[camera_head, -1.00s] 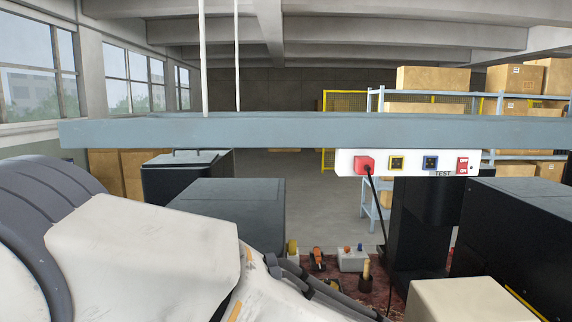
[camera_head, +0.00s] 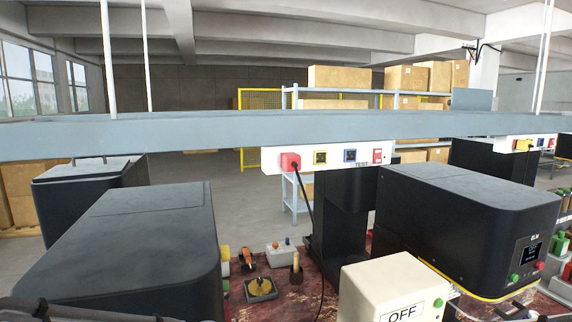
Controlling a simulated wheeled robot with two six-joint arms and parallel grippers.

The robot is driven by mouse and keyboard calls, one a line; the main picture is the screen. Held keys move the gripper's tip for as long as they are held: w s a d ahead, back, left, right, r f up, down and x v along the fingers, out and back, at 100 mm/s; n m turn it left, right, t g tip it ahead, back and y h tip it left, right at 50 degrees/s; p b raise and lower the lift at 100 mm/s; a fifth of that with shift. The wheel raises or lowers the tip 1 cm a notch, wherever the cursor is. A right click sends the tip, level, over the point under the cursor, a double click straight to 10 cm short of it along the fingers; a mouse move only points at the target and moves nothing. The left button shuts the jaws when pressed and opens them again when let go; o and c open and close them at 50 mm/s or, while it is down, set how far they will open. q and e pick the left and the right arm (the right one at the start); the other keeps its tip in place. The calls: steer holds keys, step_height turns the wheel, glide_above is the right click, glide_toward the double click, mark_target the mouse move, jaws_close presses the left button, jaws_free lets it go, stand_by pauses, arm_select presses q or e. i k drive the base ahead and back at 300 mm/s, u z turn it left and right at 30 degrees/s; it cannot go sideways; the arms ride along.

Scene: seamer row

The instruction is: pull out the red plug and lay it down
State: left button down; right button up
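The red plug (camera_head: 290,162) sits in the left end of the white power strip (camera_head: 334,157), under the grey overhead beam. Its black cable (camera_head: 306,205) hangs down to the bench. A yellow socket, a blue socket and a red switch are to the right of it on the same strip. Neither gripper shows in the view, and nothing touches the plug. A dark part at the bottom left edge may be my own arm.
The red-brown bench (camera_head: 290,300) holds small tools and a cream box (camera_head: 392,286) marked OFF. Black machines stand left (camera_head: 130,250) and right (camera_head: 470,215) of the cable. The grey beam (camera_head: 220,136) crosses above. A second strip with a yellow plug (camera_head: 523,145) hangs far right.

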mark_target(290, 161)
steer(key=u, duration=3.2)
steer(key=k, duration=1.85)
steer(key=z, duration=2)
